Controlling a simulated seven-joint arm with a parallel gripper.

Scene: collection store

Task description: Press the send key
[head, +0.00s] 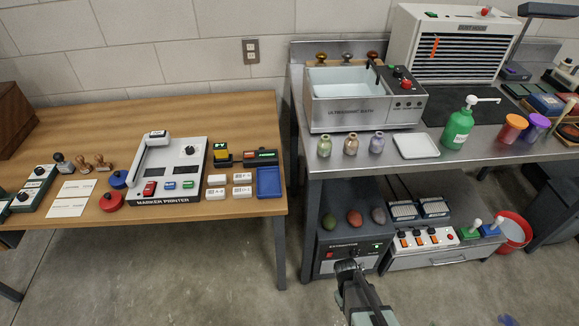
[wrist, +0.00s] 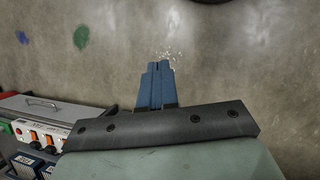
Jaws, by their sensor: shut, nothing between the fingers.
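The marker printer (head: 158,199) sits on the wooden table at left in the head view. Its front has a red key (head: 149,188), a blue key (head: 170,185) and a green key (head: 187,184). Their labels are too small to read, so I cannot tell which, if any, is the send key. My gripper (head: 346,267) is in front of the extractor box, low and to the right of the printer, well apart from it. In the wrist view my gripper (wrist: 158,66) is shut and empty, with bare floor beyond its blue fingers.
The wooden table (head: 225,112) also carries stamps, red and blue round pads, white blocks and a blue tray (head: 269,182). At right a steel bench holds the ultrasonic bath (head: 345,112) and bottles. The extractor (head: 346,262) and a switch box (head: 420,241) stand below. Floor between is clear.

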